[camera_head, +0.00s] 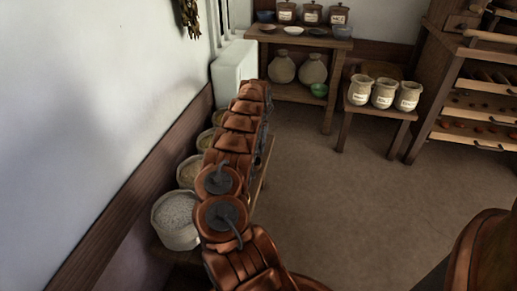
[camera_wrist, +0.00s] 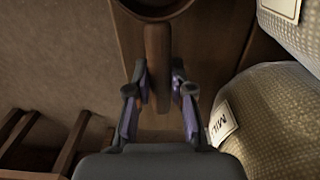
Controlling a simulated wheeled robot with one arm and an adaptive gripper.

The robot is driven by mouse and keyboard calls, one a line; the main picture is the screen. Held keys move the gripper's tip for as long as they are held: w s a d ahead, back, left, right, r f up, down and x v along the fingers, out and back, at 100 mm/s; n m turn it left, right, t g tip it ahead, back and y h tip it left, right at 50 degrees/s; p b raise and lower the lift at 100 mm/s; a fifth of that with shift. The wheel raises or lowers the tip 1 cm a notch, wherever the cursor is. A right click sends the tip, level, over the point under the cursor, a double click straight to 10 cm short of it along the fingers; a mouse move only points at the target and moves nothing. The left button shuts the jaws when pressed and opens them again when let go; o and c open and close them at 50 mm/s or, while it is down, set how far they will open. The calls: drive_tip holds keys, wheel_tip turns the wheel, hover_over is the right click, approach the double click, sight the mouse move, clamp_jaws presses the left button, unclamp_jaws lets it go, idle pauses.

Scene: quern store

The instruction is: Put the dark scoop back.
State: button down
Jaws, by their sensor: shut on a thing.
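A dark brown wooden scoop shows at the top of the wrist view, with its round bowl (camera_wrist: 155,10) cut off by the upper edge. Its straight handle (camera_wrist: 157,55) points down between the fingers of my gripper (camera_wrist: 159,78). My gripper is shut on the handle. A wooden board (camera_wrist: 215,40) lies below the scoop; whether the scoop touches it I cannot tell. In the head view my arm hides the gripper and the scoop.
Labelled woven sacks (camera_wrist: 265,120) stand close at the right in the wrist view. In the head view open sacks (camera_head: 175,215) line the left wall. A shelf table (camera_head: 300,38), a jar stand (camera_head: 380,110) and a rack (camera_head: 475,105) stand beyond clear floor (camera_head: 320,200).

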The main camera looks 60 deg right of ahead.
drive_tip(key=shift+f, duration=0.1)
drive_tip(key=c, duration=1)
unclamp_jaws()
